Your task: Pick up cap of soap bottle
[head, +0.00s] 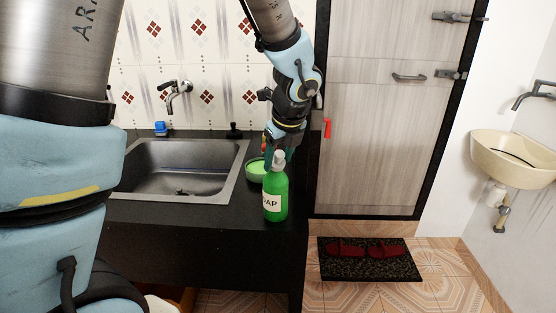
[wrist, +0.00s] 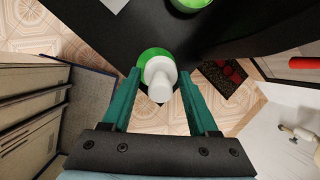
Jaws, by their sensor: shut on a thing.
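The green soap bottle (head: 275,199) stands upright near the front right corner of the black counter, its white label facing forward. Its pale cap (head: 279,159) sits on top of it. My gripper (head: 279,153) reaches down from above with its teal fingers at the cap. In the wrist view the white cap (wrist: 160,80) lies between the two fingertips (wrist: 159,72), and the green bottle (wrist: 152,53) shows behind it. My gripper is shut on the cap. The exact contact points are hard to make out.
A green bowl (head: 257,170) stands just behind and left of the bottle. A steel sink (head: 180,168) fills the counter's left, with a blue item (head: 160,129) behind it. The counter edge drops to the tiled floor. A dark mat (head: 369,270) lies before the door.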

